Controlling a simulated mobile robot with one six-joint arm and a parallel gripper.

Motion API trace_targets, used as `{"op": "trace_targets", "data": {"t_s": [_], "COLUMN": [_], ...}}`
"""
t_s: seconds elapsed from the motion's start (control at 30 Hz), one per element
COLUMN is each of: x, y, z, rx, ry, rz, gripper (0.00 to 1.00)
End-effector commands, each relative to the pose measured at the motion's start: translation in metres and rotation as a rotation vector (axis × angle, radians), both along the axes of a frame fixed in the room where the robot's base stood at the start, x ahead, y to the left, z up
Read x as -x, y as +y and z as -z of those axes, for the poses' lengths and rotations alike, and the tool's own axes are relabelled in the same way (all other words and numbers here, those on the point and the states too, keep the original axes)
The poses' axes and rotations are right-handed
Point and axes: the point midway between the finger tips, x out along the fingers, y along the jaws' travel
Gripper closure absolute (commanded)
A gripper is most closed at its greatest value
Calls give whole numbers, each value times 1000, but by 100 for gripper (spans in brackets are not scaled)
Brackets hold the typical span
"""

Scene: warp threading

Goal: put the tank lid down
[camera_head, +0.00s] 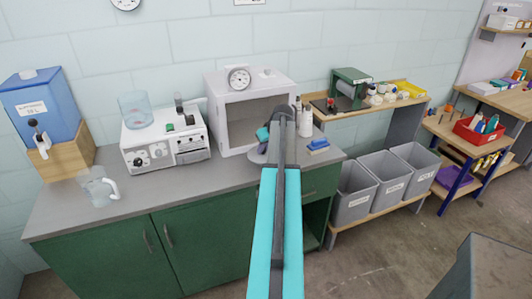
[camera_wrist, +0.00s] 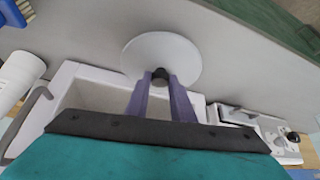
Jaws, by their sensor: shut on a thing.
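The tank lid is a pale round disc with a black knob; it fills the upper middle of the wrist view (camera_wrist: 160,48). My gripper (camera_wrist: 161,88) has its two purple fingers closed on the knob. In the head view the lid's grey edge (camera_head: 256,155) shows low over the counter, in front of the white cabinet, and my arm hides most of it. I cannot tell whether it touches the counter. My gripper is mostly hidden behind my arm there.
The open-fronted white cabinet (camera_head: 222,121) stands just behind the lid. A white bench instrument (camera_head: 137,154) with a clear vessel (camera_head: 135,109) and a clear jug (camera_head: 98,187) are to the left. A blue item (camera_head: 318,145) lies at right. The front counter (camera_head: 170,196) is clear.

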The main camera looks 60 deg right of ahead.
Motion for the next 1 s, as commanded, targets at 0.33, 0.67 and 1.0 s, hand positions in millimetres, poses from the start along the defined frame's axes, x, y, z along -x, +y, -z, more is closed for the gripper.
{"op": "trace_targets", "data": {"t_s": [0.33,0.67,1.0], "x": [0,0,0], "y": [0,0,0], "z": [1,23,35], "rx": [0,-3,0], "ry": [0,1,0], "rz": [0,1,1], "gripper": [100,100,100]}}
